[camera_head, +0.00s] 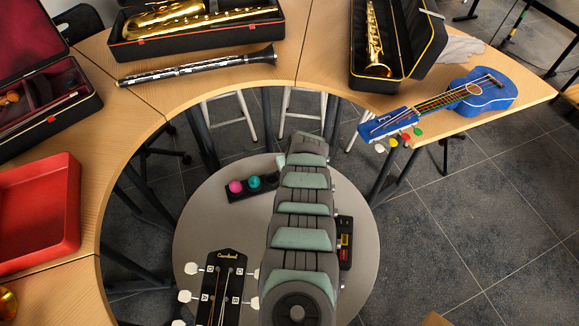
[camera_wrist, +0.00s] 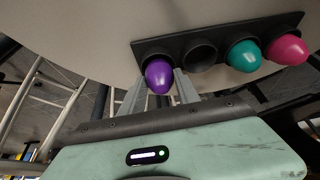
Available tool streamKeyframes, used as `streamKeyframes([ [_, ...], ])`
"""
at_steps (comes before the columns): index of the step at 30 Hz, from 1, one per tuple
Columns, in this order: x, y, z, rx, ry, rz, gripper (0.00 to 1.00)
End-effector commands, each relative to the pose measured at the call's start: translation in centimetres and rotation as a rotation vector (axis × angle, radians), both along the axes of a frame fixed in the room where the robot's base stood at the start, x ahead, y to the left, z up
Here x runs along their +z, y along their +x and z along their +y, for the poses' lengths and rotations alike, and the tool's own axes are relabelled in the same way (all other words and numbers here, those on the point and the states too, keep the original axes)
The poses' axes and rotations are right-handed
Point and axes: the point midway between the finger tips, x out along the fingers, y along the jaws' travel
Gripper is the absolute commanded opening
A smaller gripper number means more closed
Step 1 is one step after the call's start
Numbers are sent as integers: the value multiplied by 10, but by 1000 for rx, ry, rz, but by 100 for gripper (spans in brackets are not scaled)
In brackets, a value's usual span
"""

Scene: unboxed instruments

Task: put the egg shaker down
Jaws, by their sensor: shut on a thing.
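A purple egg shaker (camera_wrist: 159,79) is between the fingers of my gripper (camera_wrist: 158,75), which is shut on it in the wrist view. The egg is at the left end of a black holder (camera_wrist: 222,44); I cannot tell whether it rests in the hollow there or hangs above it. Beside it one round hollow (camera_wrist: 201,54) is empty. A teal egg (camera_wrist: 244,54) and a pink egg (camera_wrist: 287,49) sit in the other hollows. In the head view the holder lies on a round grey table (camera_head: 210,225), and my arm hides the purple egg.
A guitar headstock (camera_head: 222,285) and a small black device (camera_head: 345,243) are near my arm at the round table. A curved wooden table (camera_head: 130,115) surrounds it, bearing instrument cases, a clarinet (camera_head: 195,67), a red tray (camera_head: 38,215) and a blue ukulele (camera_head: 478,92).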

Motion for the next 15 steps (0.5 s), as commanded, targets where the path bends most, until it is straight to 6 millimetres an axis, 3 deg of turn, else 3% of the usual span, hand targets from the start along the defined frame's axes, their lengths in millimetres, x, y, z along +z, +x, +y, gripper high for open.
streamKeyframes([
  [9,-1,0,0,0,0,1,60],
  [15,-1,0,0,0,0,1,60],
])
